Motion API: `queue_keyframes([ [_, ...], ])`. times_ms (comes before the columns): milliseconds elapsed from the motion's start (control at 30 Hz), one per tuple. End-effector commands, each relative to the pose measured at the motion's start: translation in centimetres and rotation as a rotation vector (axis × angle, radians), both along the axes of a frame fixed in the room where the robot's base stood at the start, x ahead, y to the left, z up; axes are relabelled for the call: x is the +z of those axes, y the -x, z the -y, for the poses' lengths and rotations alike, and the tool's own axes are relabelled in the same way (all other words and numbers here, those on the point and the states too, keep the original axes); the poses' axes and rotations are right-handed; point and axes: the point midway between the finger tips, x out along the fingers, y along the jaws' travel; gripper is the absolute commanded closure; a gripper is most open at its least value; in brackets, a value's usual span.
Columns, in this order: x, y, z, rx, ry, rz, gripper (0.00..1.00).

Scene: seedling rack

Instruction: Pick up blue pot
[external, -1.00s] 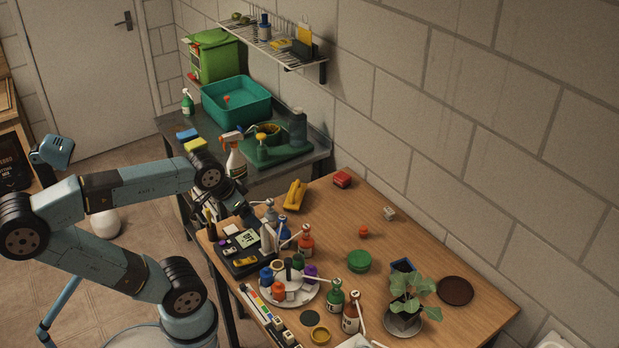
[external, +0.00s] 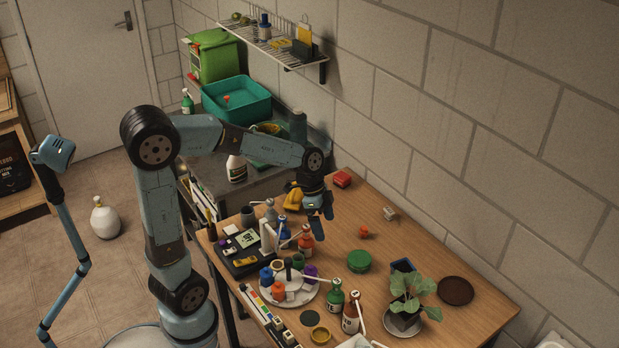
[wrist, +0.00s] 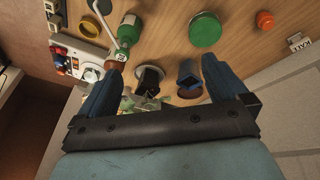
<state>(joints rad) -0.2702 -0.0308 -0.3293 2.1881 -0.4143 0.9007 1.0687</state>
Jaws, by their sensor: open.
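The blue pot (external: 402,266) is a small, dark blue square pot on the wooden table, partly hidden by the leafy plant (external: 410,288) in front of it. In the wrist view the blue pot (wrist: 187,72) shows between my fingers, nearer the right one, with the plant's dark pot (wrist: 150,76) to its left. My gripper (external: 321,224) is open and empty, pointing down above the table, well to the left of the blue pot in the external view. Its fingers also show in the wrist view (wrist: 162,65).
A green lid-like disc (external: 359,261) and a small orange item (external: 364,232) lie between my gripper and the pot. A brown saucer (external: 455,291) lies right of the pot. Bottles (external: 335,297) crowd the near left. The table's far right is mostly clear.

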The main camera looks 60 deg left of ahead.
Motion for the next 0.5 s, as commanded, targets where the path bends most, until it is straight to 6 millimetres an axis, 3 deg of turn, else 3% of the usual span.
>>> queue_keyframes([
  [500, -7.5, -9.6, 3.5, -0.373, 0.306, 0.050, 0.00],
])
